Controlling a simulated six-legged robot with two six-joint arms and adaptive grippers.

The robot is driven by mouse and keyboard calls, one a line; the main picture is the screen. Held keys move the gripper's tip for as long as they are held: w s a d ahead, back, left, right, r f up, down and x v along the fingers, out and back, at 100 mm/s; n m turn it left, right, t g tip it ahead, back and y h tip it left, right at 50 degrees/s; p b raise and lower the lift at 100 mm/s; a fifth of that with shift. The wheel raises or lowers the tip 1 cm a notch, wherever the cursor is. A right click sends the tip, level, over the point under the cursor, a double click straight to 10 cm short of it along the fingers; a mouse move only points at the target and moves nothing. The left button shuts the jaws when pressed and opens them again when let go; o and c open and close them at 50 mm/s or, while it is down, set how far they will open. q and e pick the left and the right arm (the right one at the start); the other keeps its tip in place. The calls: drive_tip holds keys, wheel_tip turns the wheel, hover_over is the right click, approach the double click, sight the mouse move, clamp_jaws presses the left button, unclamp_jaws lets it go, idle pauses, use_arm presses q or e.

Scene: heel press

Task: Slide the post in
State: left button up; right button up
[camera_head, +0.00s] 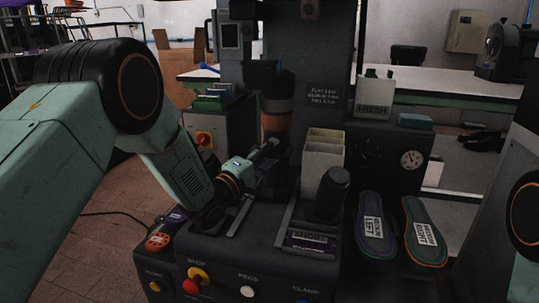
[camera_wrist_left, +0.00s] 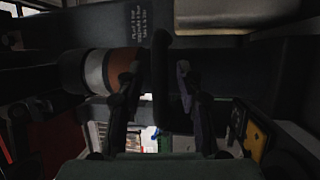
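My left gripper (camera_head: 268,152) reaches in from the left at the middle of the dark press (camera_head: 330,75), beside its column with an orange band (camera_head: 277,122). In the left wrist view its two fingers (camera_wrist_left: 158,105) stand apart, with a dark upright bar (camera_wrist_left: 162,75) showing between or behind them. I cannot tell whether they touch it, or whether it is the post. The banded column (camera_wrist_left: 105,70) shows left of the fingers. A black cylinder (camera_head: 333,190) stands upright near a tray labelled SHORT (camera_head: 308,242). My right gripper is out of view; part of my right arm shows at the right edge.
A beige open box (camera_head: 323,155) stands behind the black cylinder.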

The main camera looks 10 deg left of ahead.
use_arm(q)
drive_tip(key=v, duration=1.2)
drive_tip(key=shift+s+r, duration=0.1)
drive_tip(key=shift+s, duration=0.1)
idle(0.3)
